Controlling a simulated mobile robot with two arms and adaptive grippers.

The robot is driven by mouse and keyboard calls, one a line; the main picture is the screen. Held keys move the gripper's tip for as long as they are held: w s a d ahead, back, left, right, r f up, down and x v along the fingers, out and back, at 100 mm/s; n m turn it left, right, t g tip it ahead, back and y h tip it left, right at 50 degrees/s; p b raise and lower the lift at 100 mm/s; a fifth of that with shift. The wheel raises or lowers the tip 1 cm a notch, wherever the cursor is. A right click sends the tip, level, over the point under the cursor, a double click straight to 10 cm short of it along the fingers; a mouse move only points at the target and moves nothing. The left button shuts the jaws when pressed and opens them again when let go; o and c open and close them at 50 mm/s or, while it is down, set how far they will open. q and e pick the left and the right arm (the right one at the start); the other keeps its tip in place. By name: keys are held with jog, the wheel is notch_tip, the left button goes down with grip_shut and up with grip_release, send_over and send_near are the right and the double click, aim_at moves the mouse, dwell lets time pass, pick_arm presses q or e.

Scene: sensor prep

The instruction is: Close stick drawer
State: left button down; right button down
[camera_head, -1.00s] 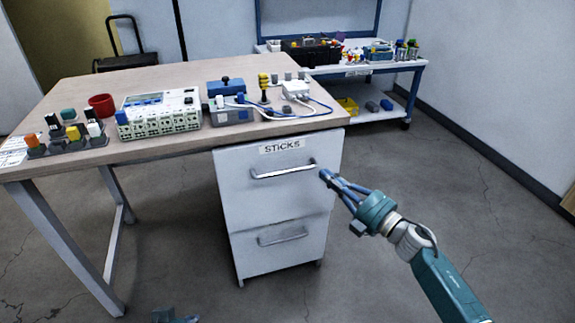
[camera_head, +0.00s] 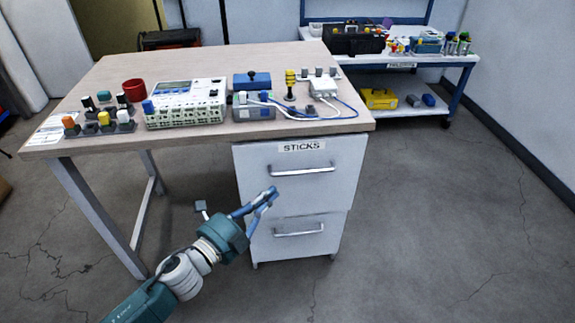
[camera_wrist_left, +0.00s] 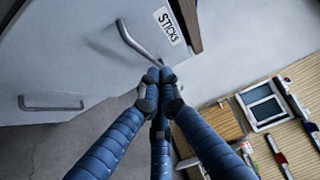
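The stick drawer (camera_head: 255,170) is the upper white drawer under the desk, with a STICKS label (camera_head: 302,146) and a bar handle (camera_head: 303,170). Its front looks about flush with the cabinet; I cannot tell whether a small gap is left. My left gripper (camera_head: 269,196) is in front of the drawer's lower left part, below and left of the handle. In the left wrist view its blue fingertips (camera_wrist_left: 160,78) meet with nothing between them, and the handle (camera_wrist_left: 136,42) shows just beyond them. I cannot tell whether they touch the drawer. My right gripper is out of view.
The lower drawer's handle (camera_head: 300,229) is under the stick drawer. The wooden desk (camera_head: 190,142) holds a white device (camera_head: 187,103), a red cup (camera_head: 134,90) and several small parts. A white shelf cart (camera_head: 460,59) stands behind right. Floor right of the drawers is clear.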

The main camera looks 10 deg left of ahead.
pick_arm(q)
send_near(297, 158)
jog(key=d, duration=0.3)
jog(key=shift+w+a, duration=0.2)
jog(key=shift+w, duration=0.9)
jog(key=shift+w+a, duration=0.15)
jog(key=shift+w, duration=0.95)
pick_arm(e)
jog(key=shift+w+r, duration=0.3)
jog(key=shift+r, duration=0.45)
